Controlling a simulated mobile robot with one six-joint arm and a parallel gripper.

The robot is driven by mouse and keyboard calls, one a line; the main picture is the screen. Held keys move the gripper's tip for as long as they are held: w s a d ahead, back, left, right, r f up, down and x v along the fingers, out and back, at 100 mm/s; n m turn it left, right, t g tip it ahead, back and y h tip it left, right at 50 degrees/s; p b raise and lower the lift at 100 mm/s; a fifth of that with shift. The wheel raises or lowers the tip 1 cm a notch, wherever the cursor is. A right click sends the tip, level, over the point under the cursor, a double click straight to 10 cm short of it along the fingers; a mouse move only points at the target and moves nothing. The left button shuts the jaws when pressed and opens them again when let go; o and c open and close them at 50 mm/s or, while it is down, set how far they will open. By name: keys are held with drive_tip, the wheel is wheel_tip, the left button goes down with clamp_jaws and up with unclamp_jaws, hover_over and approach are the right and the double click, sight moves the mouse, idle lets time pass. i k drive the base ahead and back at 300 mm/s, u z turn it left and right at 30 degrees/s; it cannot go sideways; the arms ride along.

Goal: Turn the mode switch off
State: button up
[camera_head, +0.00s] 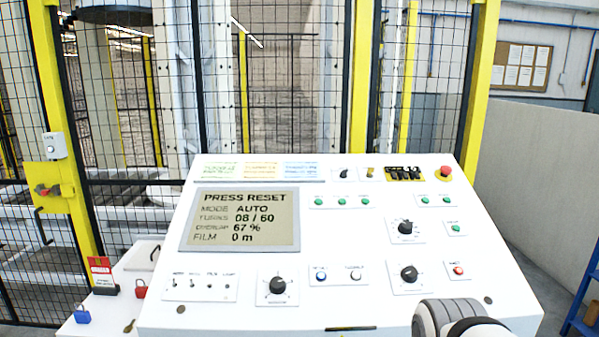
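A white sloped control panel (340,250) fills the lower middle of the head view. Its display (242,220) reads PRESS RESET, MODE AUTO, TURNS 08 / 60, OVERLAP 67 %, FILM 0 m. Below the display is a plate of small toggle switches (200,286); their labels are too small to read surely. I cannot tell which control is the mode switch. A rounded grey and white part of my arm shows at the bottom right, over the panel's lower edge. My gripper's fingers are not in view.
Black rotary knobs (277,285) and small green, blue and red buttons sit on the panel. A red emergency button (443,173) is at its top right. Yellow-framed mesh fencing (290,90) stands behind. A blue padlock (82,315) lies at left.

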sight(343, 174)
drive_tip(key=u, duration=0.05)
drive_tip(key=i, duration=1)
drive_tip(key=u, duration=0.05)
